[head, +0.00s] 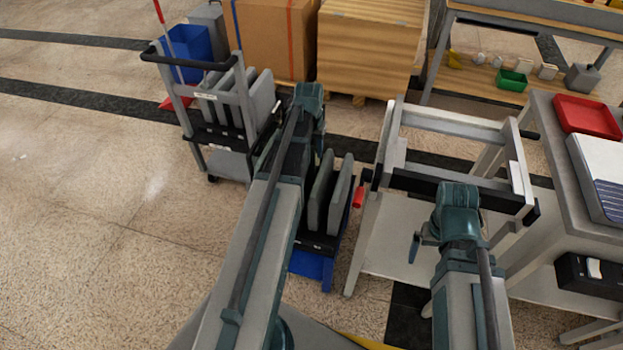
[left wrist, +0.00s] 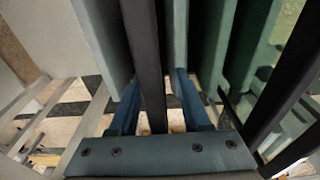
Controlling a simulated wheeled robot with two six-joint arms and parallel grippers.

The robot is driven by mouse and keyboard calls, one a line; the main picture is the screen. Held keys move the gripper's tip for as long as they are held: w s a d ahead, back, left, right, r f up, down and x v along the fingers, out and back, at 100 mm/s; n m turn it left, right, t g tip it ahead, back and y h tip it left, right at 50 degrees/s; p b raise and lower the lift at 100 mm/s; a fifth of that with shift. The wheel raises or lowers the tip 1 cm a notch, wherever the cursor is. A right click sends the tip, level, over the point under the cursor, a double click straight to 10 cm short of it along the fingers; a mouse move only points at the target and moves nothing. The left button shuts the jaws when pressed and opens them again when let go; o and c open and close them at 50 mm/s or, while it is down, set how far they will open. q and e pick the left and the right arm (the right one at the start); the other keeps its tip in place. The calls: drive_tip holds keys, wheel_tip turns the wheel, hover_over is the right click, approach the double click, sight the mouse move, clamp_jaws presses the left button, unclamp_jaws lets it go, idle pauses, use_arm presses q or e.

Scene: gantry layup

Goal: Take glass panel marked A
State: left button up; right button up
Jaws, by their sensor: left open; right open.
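Several upright grey panels (head: 340,195) stand in a low black rack with a blue base, in the middle of the head view. Others (head: 262,97) stand in a grey cart at the left. I cannot read a letter A on any panel. My left arm reaches over the middle rack and hides its gripper in the head view. In the left wrist view my left gripper (left wrist: 157,88) is open, with a dark upright slab (left wrist: 146,60) between its two blue fingers and pale green panels (left wrist: 243,45) beside it. My right gripper (head: 414,247) is open, partly hidden, by the white frame.
A white frame stand (head: 372,235) stands right of the middle rack. A grey bench with a red tray (head: 587,115) is at the right. Cardboard and wooden boxes (head: 370,45) stand behind. The floor at the left is clear.

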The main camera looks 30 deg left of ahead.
use_arm(q)
drive_tip(key=shift+f, duration=0.15)
clamp_jaws()
idle(1.4)
